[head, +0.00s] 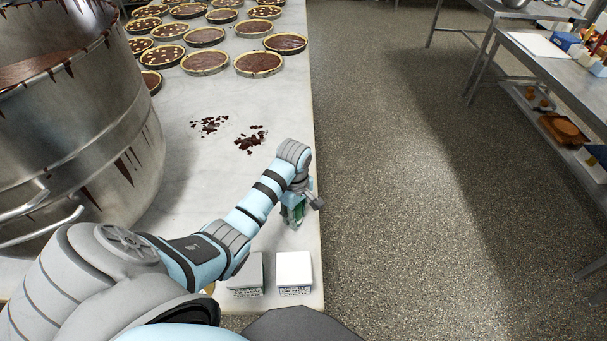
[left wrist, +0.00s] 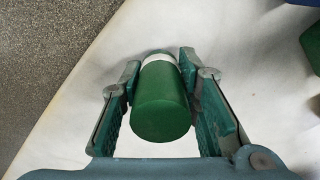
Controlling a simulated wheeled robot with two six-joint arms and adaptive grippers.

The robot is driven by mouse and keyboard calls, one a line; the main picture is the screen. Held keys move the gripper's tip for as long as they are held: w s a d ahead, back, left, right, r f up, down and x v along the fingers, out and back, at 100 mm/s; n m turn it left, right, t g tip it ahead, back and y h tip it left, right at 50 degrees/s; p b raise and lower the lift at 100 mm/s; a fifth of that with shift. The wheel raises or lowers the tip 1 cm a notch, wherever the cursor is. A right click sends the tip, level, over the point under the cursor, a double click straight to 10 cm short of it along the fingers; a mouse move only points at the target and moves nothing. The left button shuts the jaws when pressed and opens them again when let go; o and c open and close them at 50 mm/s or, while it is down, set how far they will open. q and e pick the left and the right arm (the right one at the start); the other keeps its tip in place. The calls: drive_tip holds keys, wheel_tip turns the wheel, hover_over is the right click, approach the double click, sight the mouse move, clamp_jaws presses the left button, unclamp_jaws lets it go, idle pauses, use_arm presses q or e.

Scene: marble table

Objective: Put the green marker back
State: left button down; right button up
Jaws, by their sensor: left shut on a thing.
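The green marker (left wrist: 160,105) shows end-on in the left wrist view as a thick green cylinder with a white band behind its green end. My left gripper (left wrist: 160,90) has one finger on each side of it and is shut on it. In the head view my left gripper (head: 293,213) is low over the right edge of the marble table (head: 222,155), beyond two white cartons. The marker is mostly hidden by the gripper there, and I cannot tell whether it touches the table. My right gripper is not in view.
Two white cartons (head: 294,273) stand at the near table edge. A large chocolate-streaked pot (head: 110,130) fills the left. Chocolate shavings (head: 250,140) and several tarts (head: 258,64) lie farther back. A green object (left wrist: 312,45) shows at the wrist view's right edge.

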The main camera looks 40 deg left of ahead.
use_arm(q)
drive_tip(key=shift+f, duration=0.3)
drive_tip(key=c, duration=1.2)
unclamp_jaws()
